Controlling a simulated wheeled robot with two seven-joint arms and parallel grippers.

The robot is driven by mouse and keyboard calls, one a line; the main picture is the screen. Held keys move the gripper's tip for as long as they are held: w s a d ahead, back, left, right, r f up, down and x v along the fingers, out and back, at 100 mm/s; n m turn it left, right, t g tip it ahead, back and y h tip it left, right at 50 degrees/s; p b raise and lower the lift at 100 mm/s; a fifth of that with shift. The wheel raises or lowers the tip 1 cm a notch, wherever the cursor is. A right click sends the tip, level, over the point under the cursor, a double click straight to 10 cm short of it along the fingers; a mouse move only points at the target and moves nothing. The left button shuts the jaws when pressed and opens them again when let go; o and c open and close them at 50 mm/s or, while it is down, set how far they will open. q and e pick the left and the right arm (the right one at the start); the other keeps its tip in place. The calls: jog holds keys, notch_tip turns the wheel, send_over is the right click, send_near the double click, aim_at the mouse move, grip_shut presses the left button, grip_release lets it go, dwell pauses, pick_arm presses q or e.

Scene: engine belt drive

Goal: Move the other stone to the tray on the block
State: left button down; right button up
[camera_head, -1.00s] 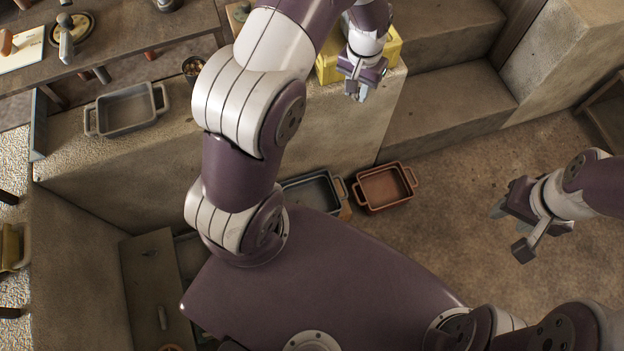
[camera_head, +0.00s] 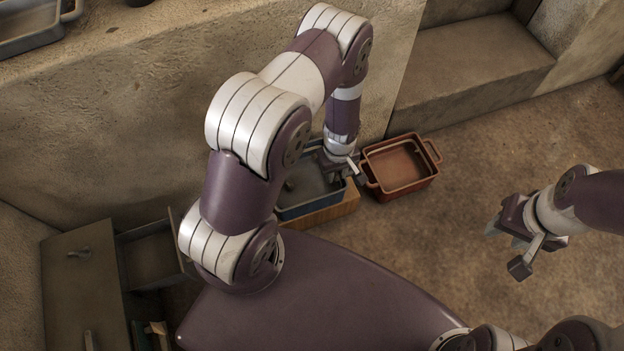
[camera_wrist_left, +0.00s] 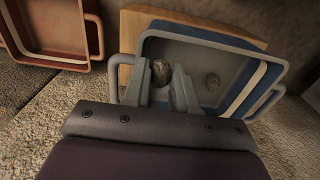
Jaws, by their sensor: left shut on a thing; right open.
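The tray (camera_head: 297,212), blue outside with a grey inside, sits on a wooden block (camera_head: 335,210) on the floor. The left wrist view also shows the tray (camera_wrist_left: 215,36) and the block (camera_wrist_left: 130,28). My left gripper (camera_head: 338,172) reaches down into the right part of the tray. In the left wrist view its fingers (camera_wrist_left: 163,80) are shut on a dark rounded stone (camera_wrist_left: 161,70); I cannot tell if this stone touches the tray bottom. A second stone (camera_wrist_left: 212,80) lies in the tray beside it. My right gripper (camera_head: 513,222) is open and empty, off to the right above the floor.
A reddish-brown tray (camera_head: 402,167) stands on the floor just right of the block; its inside looks empty. A stone ledge wall (camera_head: 120,130) rises behind. Another grey tray (camera_head: 35,30) sits on the ledge at upper left.

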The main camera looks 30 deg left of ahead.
pick_arm(q)
jog(key=b, duration=0.3)
send_over(316, 179)
notch_tip(316, 179, down, 4)
jog(key=shift+r, duration=0.1)
notch_tip(316, 179, down, 4)
jog(key=b, duration=0.3)
jog(key=shift+r, duration=0.1)
jog(key=c, duration=0.9)
grip_release()
